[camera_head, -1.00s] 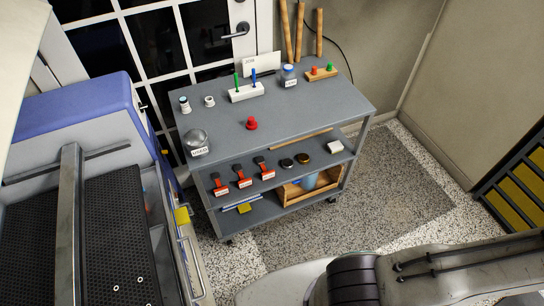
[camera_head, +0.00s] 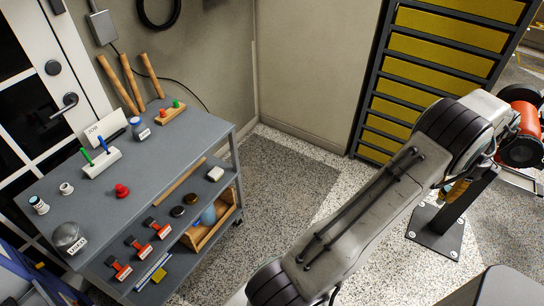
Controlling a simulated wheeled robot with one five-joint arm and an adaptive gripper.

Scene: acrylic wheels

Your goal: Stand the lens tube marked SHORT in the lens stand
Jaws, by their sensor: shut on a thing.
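My arm (camera_head: 375,215) reaches from the bottom middle to the upper right. Its far end is hidden behind its own joint, so I cannot make out my gripper or what it holds. No mark SHORT can be read on anything in view, and I cannot pick out the lens tube or the lens stand for sure. On the grey cart's top (camera_head: 165,165), two small white-and-dark cylinders, one nearer (camera_head: 39,205) and one farther (camera_head: 66,188), stand at the left. A white block (camera_head: 102,163) holds a green and a blue upright stick.
The cart top also bears a red knob (camera_head: 122,191), a labelled glass jar (camera_head: 68,236), a blue-lidded jar (camera_head: 140,130) and a wooden block (camera_head: 171,114). Red-and-black labelled items (camera_head: 138,247) lie on the lower shelf. A yellow-panelled rack (camera_head: 430,70) stands behind. Speckled floor is open right of the cart.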

